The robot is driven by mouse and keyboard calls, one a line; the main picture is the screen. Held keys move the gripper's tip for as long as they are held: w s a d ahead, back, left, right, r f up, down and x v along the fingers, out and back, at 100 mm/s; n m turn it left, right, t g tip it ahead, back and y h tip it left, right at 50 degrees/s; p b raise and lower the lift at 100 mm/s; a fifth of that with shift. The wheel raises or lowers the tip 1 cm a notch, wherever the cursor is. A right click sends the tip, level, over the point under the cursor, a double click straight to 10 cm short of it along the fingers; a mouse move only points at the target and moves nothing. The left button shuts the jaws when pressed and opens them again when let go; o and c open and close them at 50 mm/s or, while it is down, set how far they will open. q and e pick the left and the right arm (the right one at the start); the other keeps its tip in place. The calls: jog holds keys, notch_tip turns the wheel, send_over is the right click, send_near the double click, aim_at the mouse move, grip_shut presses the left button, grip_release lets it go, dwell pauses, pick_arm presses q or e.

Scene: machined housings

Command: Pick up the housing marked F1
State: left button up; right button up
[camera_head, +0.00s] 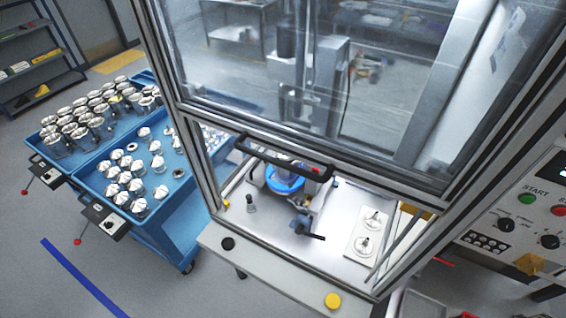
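Many metal housings stand on two blue trolleys at the left. Taller cylindrical silver parts (82,120) crowd the back trolley. Smaller silver parts with pointed tops (132,180) stand in loose rows on the front trolley. No F1 marking can be read on any part at this distance, so I cannot tell which one it is. Neither of my grippers is in view.
A framed machine with a glass guard (300,70) and black handle (285,158) fills the middle. Inside are a blue round fixture (285,180) and a white plate (356,244). A control panel (525,215) is at the right. Floor (60,230) at left is clear.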

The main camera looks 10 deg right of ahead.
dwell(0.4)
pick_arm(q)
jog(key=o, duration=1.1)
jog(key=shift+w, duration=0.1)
